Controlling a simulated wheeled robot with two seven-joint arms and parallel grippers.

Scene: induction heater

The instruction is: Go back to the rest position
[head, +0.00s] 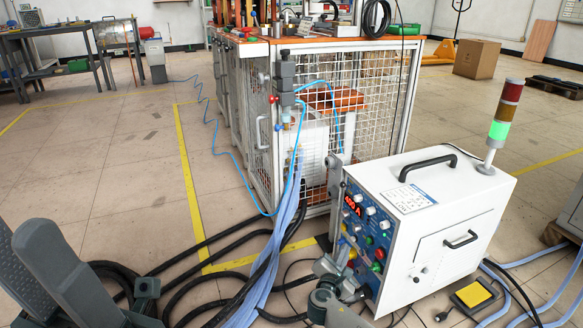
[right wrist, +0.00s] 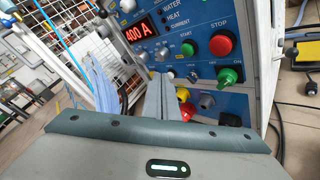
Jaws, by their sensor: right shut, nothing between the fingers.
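My right gripper (head: 343,252) is in front of the control panel of the white induction heater cabinet (head: 440,240). In the right wrist view the two grey fingers (right wrist: 167,88) are shut together and empty. They point at the lower part of the blue panel (right wrist: 205,72). I cannot tell whether they touch it. The red display (right wrist: 146,29) reads 400 A. A red stop button (right wrist: 221,45) and a green knob (right wrist: 229,76) sit to the right of the fingers. Grey parts of my own body show at the lower left; my left gripper is not visible.
A light tower (head: 505,110) on the cabinet glows green. A wire-mesh cage (head: 350,90) stands behind. Blue hoses (head: 280,240) and black cables (head: 205,290) run across the floor beside my right arm. A yellow-topped pedal (head: 473,295) lies at right. Open floor lies at left.

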